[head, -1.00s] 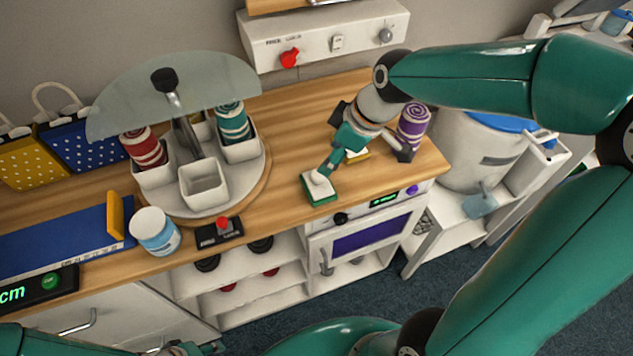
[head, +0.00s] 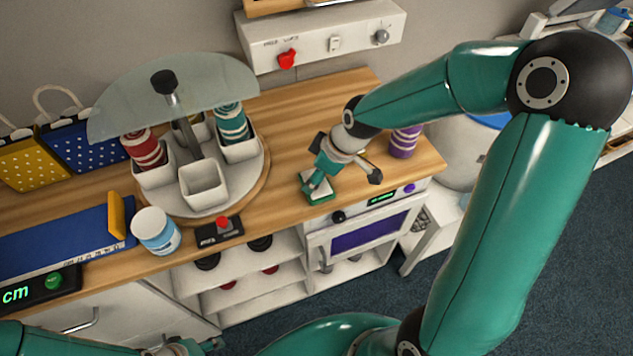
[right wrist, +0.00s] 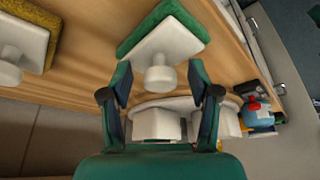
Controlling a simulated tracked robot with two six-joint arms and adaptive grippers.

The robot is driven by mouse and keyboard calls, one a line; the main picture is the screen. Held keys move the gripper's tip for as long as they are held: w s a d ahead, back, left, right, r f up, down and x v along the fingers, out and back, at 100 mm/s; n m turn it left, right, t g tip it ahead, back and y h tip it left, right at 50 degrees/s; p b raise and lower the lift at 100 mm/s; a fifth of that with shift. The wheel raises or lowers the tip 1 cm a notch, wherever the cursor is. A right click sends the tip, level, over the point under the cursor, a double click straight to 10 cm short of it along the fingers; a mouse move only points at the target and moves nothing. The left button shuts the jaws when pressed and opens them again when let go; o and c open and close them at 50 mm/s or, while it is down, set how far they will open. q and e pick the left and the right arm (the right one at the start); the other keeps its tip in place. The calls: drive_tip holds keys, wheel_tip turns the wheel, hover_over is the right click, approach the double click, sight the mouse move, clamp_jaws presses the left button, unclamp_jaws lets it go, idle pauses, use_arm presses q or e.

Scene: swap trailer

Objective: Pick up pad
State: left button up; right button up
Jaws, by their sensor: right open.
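A green pad with a white top (head: 318,196) and a white round knob lies on the wooden counter near its front edge. In the right wrist view the pad (right wrist: 180,40) is straight ahead, with its knob (right wrist: 160,78) lined up between the fingertips. My right gripper (head: 316,181) is open over the pad, and its fingers (right wrist: 159,76) are not closed on the knob. A second pad, yellow with a white top (right wrist: 24,38), lies to the left in the right wrist view. My left gripper (head: 186,348) shows only partly at the bottom of the head view.
A round carousel (head: 203,188) with several white bins stands left of the pad, under a glass disc (head: 215,85). A purple rolled towel (head: 405,141) stands right of my gripper.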

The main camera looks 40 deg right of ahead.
clamp_jaws()
drive_tip(key=shift+r, duration=0.15)
wheel_tip(320, 180, up, 20)
idle(0.7)
